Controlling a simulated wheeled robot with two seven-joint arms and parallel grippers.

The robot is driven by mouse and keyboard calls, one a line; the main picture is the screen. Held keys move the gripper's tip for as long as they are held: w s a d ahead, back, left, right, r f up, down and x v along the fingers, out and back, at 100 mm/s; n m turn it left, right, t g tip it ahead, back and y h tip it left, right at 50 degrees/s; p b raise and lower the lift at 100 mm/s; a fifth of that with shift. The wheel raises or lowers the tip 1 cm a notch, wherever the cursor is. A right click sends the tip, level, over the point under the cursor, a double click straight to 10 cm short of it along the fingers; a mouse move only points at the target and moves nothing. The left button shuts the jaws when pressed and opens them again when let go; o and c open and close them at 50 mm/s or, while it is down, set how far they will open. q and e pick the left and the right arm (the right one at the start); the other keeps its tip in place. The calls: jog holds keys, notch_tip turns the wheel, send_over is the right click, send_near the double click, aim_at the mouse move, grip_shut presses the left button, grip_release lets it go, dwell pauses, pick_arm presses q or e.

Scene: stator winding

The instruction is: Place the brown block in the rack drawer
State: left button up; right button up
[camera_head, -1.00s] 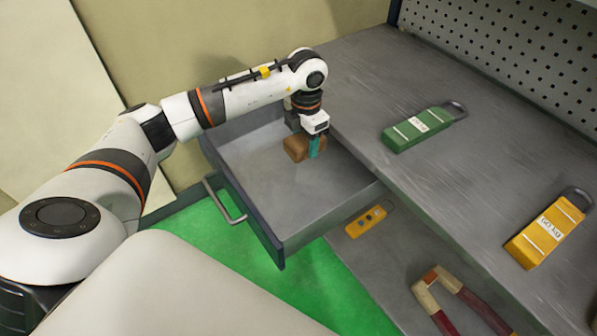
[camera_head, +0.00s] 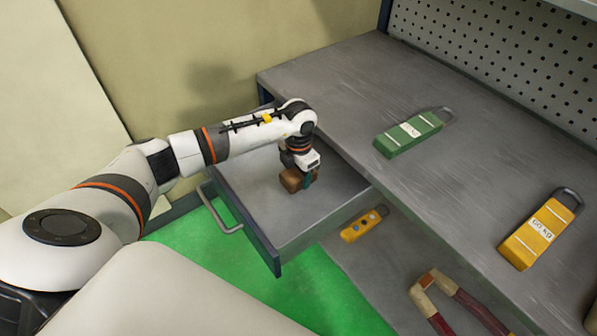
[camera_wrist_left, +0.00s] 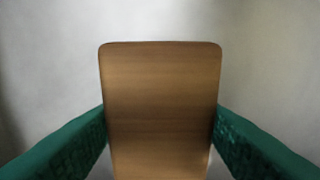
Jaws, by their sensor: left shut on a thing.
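The brown block (camera_head: 291,180) is inside the open rack drawer (camera_head: 300,212), toward its back end. My left gripper (camera_head: 304,180) points down into the drawer and is shut on the block. In the left wrist view the brown block (camera_wrist_left: 160,110) fills the middle, with the green fingers of my left gripper (camera_wrist_left: 160,140) touching it on both sides. The drawer floor shows grey behind it. I cannot tell whether the block touches the drawer floor. My right gripper is not in view.
The grey bench top (camera_head: 340,80) lies right of the drawer, with a green padlock-shaped weight (camera_head: 410,134) and a yellow one (camera_head: 541,232) on it. A small yellow part (camera_head: 364,223) and a red-handled tool (camera_head: 455,300) lie lower down. The drawer handle (camera_head: 220,212) juts out left.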

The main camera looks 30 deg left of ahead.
pick_arm(q)
jog(key=shift+f, duration=0.15)
jog(key=o, duration=1.1)
notch_tip(320, 180, up, 12)
jog(key=shift+r, duration=0.2)
